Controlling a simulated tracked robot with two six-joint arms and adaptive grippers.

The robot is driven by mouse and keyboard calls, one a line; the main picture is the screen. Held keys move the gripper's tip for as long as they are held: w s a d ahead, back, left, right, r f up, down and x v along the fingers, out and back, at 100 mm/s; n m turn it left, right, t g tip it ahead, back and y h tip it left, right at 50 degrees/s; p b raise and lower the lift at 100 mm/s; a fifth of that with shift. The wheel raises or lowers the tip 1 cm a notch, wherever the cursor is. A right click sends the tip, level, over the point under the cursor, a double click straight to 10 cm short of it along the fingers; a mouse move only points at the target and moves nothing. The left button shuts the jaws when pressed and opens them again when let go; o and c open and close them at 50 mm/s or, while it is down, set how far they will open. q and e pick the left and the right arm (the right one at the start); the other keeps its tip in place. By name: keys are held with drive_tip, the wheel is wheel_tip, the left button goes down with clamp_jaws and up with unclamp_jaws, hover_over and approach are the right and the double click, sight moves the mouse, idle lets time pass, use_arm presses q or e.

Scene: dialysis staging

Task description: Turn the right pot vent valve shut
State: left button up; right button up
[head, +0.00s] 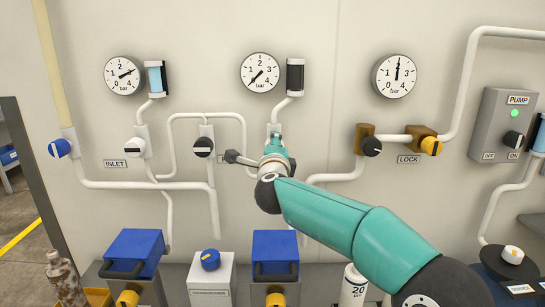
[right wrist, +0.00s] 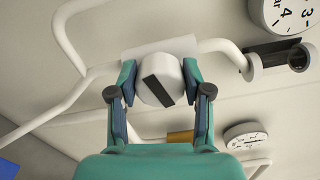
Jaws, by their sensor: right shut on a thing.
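The valve knob (right wrist: 160,80) in the right wrist view is white and many-sided, with a black bar across its face that lies at a slant. My right gripper (right wrist: 157,86) has a finger on each side of it and is shut on it. In the head view my right gripper (head: 272,152) is at the wall below the middle gauge and hides the knob. A white pipe rises from there to a dark sight glass (head: 295,76). My left gripper is not in view.
A similar white knob (head: 135,147) is at the left, with a black-faced knob (head: 203,147) between. Gauges (head: 260,72) hang above. A dark knob (head: 371,146) and a yellow knob (head: 431,146) are at the right. Blue-topped pots (head: 276,257) stand below.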

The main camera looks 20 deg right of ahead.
drive_tip(key=shift+f+m+b, duration=0.25)
drive_tip(key=shift+m+b, duration=0.1)
drive_tip(key=shift+m, duration=0.35)
drive_tip(key=shift+f+m+b, duration=0.2)
drive_tip(key=shift+m+b, duration=0.1)
drive_tip(key=shift+m, duration=0.4)
drive_tip(key=o, duration=0.9)
drive_tip(key=shift+o, duration=1.3)
drive_tip(key=shift+d+r, duration=0.1)
drive_tip(key=shift+r, duration=0.15)
drive_tip(key=shift+s, duration=0.1)
